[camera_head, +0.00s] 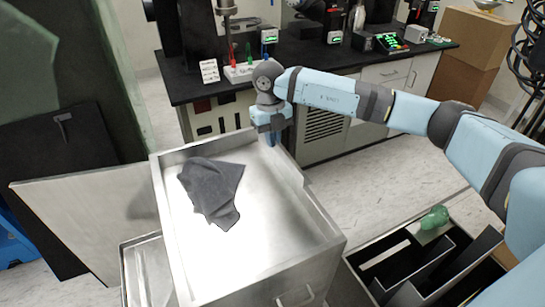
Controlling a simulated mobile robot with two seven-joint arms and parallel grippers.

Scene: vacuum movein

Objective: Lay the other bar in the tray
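A shiny metal tray (268,262) with raised walls stands in the middle of the view, its top open. A crumpled dark grey cloth (210,188) lies in its left half. My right gripper (271,138) points down at the tray's far right corner, near the rim. Its fingertips are small and partly hidden, so I cannot tell whether they are apart or hold anything. I cannot make out a bar clearly in the tray or at the gripper. My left gripper is out of view.
A black divided box (371,243) lies at the lower right, with a green lump (434,217) at its far edge. A black lab counter (318,57) runs behind, bearing a rack of coloured tubes (246,71) and instruments. A grey panel (95,205) leans left of the tray.

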